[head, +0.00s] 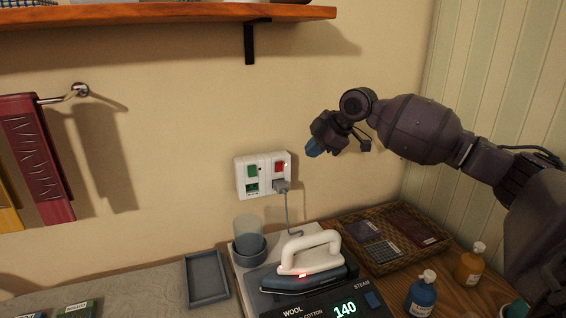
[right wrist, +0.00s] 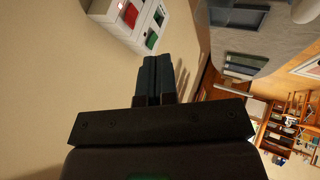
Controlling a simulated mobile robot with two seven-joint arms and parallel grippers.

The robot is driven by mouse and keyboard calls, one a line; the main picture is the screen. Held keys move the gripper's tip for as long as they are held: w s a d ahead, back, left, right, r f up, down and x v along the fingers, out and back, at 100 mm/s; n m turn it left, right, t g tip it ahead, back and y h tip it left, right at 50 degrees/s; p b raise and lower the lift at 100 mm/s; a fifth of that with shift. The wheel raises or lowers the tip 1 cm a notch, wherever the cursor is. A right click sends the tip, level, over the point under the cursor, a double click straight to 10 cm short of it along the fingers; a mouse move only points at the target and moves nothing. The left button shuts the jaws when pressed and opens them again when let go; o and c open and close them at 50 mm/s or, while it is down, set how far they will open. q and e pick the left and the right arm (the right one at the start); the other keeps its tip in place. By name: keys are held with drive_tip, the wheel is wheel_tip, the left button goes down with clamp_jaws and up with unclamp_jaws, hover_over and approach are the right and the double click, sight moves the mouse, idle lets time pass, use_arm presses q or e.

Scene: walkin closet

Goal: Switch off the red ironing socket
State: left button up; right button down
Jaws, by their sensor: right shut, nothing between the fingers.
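A white double wall socket (head: 262,184) is on the wall, with a green switch (head: 252,171) on its left half and a red switch (head: 279,167) on its right half. A grey plug (head: 281,186) with a cord sits under the red switch. My right gripper (head: 313,150) is shut and empty, to the right of the red switch and a little above it, apart from the plate. In the right wrist view the socket plate (right wrist: 116,27) shows at the top, with the red switch (right wrist: 131,15) beyond the closed fingertips (right wrist: 156,62). My left gripper is not in view.
A white-handled iron (head: 312,254) rests on its station, whose display reads 140, below the socket. A grey cup (head: 249,238) stands beside it. A wicker tray (head: 415,262), a blue bottle (head: 422,294) and an amber bottle (head: 470,264) are at right. A wooden shelf (head: 170,16) hangs above.

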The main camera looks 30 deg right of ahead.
drive_tip(key=b, duration=0.2)
approach(276, 172)
drive_tip(key=x, duration=0.5)
drive_tip(key=shift+s+f, duration=0.1)
drive_tip(key=shift+s, duration=0.15)
drive_tip(key=shift+w, duration=0.15)
drive_tip(key=shift+p, duration=0.3)
